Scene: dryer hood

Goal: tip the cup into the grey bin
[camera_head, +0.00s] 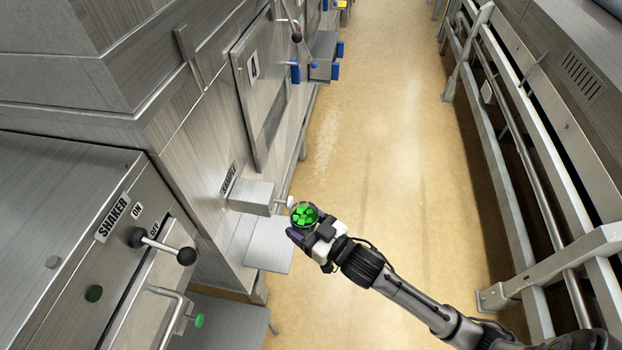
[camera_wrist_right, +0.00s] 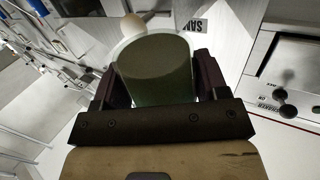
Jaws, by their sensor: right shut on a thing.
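The cup (camera_head: 304,214) is small and round, with bright green pieces showing in its open top in the head view. It looks roughly upright. My right gripper (camera_head: 303,228) is shut on it, beside the sample port. In the right wrist view the cup (camera_wrist_right: 155,75) is dull green with a pale rim, and sits between the two dark fingers of my right gripper (camera_wrist_right: 155,88). I cannot make out a grey bin in either view. My left gripper is not in view.
A metal sample box (camera_head: 252,197) with a pale knob juts from the dryer wall just left of the cup. A flat metal plate (camera_head: 269,245) lies below it. Tan floor is open; a railing (camera_head: 530,150) runs right.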

